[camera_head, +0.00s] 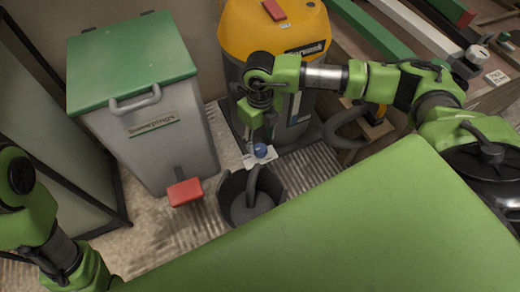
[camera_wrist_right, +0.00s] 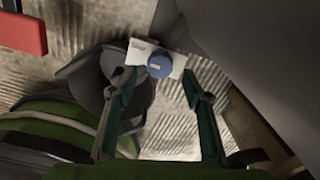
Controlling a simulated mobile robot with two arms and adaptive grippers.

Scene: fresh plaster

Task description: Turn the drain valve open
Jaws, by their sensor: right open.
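The drain valve is a round blue knob (camera_head: 260,150) on a small white plate low at the front of the yellow and grey machine (camera_head: 276,30). In the right wrist view the blue knob (camera_wrist_right: 160,66) with a pale line across it shows on the labelled white plate (camera_wrist_right: 138,52). My right gripper (camera_head: 259,134) points down just above the knob. In the wrist view its two fingers (camera_wrist_right: 158,86) are spread apart with nothing between them; the knob shows beyond and between the tips. I see no contact. My left arm shows at the left edge; its gripper is out of view.
A dark bucket (camera_head: 237,207) stands on the ridged floor below the knob. A grey bin with a green lid (camera_head: 130,62) and red pedal (camera_head: 185,192) stands left. A bench with coloured bars (camera_head: 410,24) is at upper right. A hose loops right of the machine.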

